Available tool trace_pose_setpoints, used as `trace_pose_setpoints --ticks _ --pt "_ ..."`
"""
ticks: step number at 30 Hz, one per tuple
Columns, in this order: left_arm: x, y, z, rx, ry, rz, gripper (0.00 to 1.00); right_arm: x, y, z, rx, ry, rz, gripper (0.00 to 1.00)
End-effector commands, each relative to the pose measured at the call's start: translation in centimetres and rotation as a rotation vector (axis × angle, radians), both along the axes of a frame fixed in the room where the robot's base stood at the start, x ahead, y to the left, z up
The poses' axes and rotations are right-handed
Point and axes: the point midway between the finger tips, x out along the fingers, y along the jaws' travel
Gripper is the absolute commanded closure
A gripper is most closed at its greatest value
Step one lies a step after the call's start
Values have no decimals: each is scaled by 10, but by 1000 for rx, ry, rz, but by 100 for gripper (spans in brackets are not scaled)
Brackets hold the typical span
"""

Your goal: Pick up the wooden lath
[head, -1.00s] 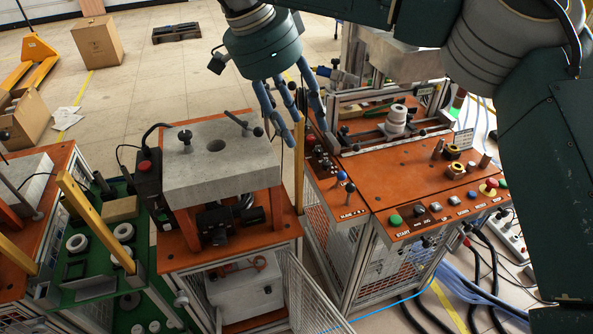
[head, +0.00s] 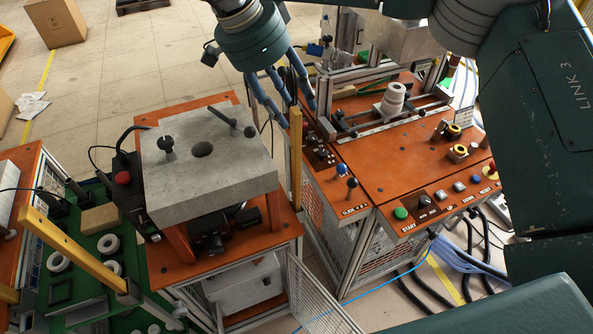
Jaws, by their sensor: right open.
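A narrow tan wooden lath (head: 296,160) stands upright between the orange table with the grey block and the orange control table. My right gripper (head: 298,112) comes down from the top centre with its blue fingers spread. It is open, and its fingertips are around the upper end of the lath in this view. I cannot tell whether any finger touches it. My left gripper is not in view.
A grey block (head: 207,180) stands on the left orange table. The control table (head: 380,170) with buttons and levers is close on the right. A green cart (head: 85,285) with a yellow bar (head: 75,250) is at lower left. Open floor (head: 130,70) lies behind.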

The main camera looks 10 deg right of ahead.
Motion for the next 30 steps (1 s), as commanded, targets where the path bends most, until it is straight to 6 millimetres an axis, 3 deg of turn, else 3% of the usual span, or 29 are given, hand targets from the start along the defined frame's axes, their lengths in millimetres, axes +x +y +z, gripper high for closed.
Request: trace_pose_setpoints --ticks 4,8,13,20,27,30 --pt "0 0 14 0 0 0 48 1 -4 -12 -3 4 -1 55" --pt "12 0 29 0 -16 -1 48 3 -8 -31 -2 4 0 55" --pt "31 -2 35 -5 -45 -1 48 4 -14 -49 0 1 -1 55" --pt "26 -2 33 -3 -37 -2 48 5 -14 -52 0 -1 0 55" --pt "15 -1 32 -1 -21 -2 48 4 -14 -51 0 0 0 100" --pt "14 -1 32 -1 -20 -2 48 4 -14 -51 -1 1 1 100"
